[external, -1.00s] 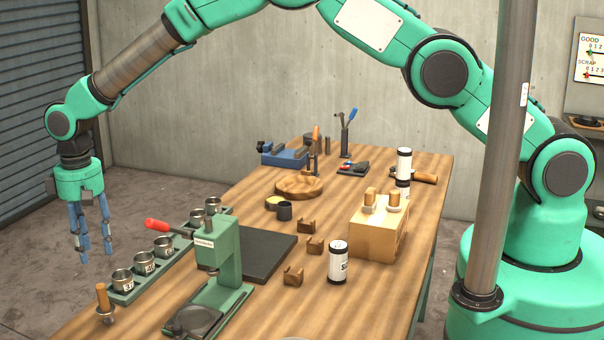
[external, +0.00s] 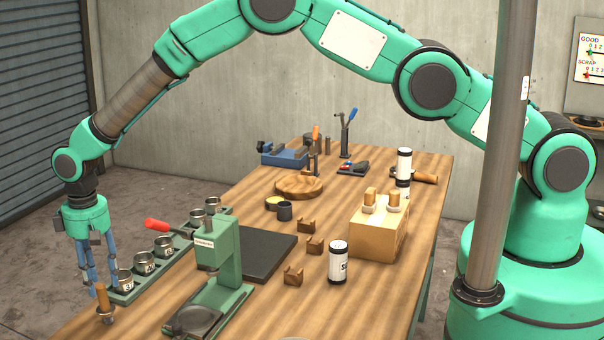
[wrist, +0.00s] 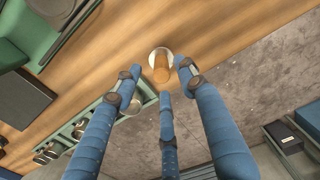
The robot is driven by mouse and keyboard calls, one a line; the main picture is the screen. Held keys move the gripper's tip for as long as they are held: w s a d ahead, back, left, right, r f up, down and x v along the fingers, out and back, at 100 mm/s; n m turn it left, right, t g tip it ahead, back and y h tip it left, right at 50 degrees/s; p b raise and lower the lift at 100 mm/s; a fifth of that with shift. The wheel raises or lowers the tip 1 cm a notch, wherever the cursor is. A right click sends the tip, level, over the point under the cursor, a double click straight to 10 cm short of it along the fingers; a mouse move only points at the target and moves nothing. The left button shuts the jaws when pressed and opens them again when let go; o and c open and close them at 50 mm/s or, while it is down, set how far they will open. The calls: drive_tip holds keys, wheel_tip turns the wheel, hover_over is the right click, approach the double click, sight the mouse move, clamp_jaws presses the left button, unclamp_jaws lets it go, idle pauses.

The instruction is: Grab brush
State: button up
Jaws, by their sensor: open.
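The brush (external: 103,304), with an upright wooden handle and a pale round base, stands at the table's near left corner. In the wrist view its handle (wrist: 161,68) shows nearly end-on, over the pale base. My gripper (external: 96,285) has blue fingers, spread open and empty, pointing down just behind and left of the brush. In the wrist view the fingertips (wrist: 160,84) are around the near side of the handle, with no clear contact. The brush's bristles cannot be made out.
A green rack (external: 124,296) with several metal cups stands right beside the brush. A green press (external: 222,290) with a red lever is to the right. A wooden box (external: 378,236) holds two wooden-handled pieces. The table edge is close to the brush, with open floor on the left.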

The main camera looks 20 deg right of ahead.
sight(105, 304)
drive_tip(key=shift+f, duration=0.15)
drive_tip(key=shift+a+f+p, duration=0.15)
drive_tip(key=shift+f+p, duration=0.45)
drive_tip(key=shift+f, duration=1.85)
clamp_jaws()
